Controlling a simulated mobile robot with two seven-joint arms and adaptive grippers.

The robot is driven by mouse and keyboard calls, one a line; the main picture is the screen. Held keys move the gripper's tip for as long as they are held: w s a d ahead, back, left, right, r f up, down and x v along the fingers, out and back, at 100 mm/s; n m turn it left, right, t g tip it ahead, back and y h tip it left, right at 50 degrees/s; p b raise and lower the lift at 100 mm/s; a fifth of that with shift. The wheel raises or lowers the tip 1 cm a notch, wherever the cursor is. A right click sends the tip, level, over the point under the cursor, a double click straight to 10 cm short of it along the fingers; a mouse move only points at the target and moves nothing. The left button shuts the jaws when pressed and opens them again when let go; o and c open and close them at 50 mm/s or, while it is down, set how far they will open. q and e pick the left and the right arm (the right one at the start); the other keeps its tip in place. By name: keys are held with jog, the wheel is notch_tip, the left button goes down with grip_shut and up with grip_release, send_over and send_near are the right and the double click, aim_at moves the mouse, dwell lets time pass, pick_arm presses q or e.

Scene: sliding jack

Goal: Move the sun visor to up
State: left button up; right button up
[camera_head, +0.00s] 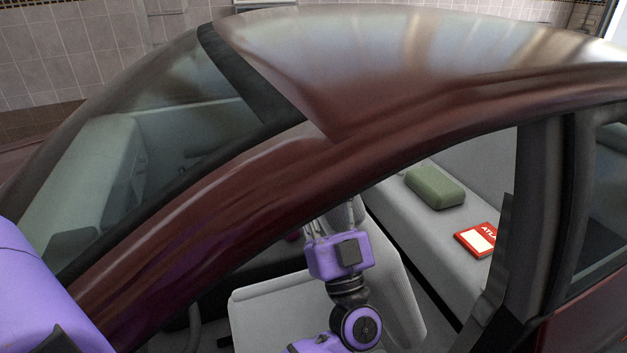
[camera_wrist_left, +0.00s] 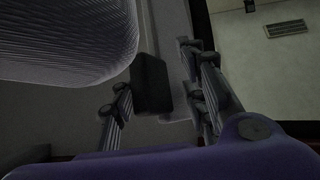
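I cannot make out the sun visor for certain in either view. In the head view the dark red roof (camera_head: 390,60) and its side rail cover the area under the windshield's top edge. My left gripper (camera_head: 334,220) is inside the car, seen through the side window opening, with its fingers pointing up near a pale seat top. In the left wrist view the left gripper (camera_wrist_left: 156,72) has its two fingers apart. A dark rectangular block (camera_wrist_left: 151,84) shows between them; I cannot tell what it is or how far off. My right gripper is in neither view.
The door pillar (camera_head: 538,215) bounds the window opening on the right. A green cushion-like item (camera_head: 435,187) and a red atlas (camera_head: 477,240) lie on the rear seat. A ribbed grey surface (camera_wrist_left: 65,38) is close by at upper left in the left wrist view.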

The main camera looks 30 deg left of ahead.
pick_arm(q)
jog(key=shift+r, duration=0.55)
jog(key=shift+f, duration=0.15)
jog(key=shift+s, duration=0.1)
jog(key=shift+f, duration=0.3)
jog(key=v, duration=1.1)
jog(key=shift+s+d, duration=0.2)
jog(key=shift+d, duration=0.1)
jog(key=shift+f, duration=0.15)
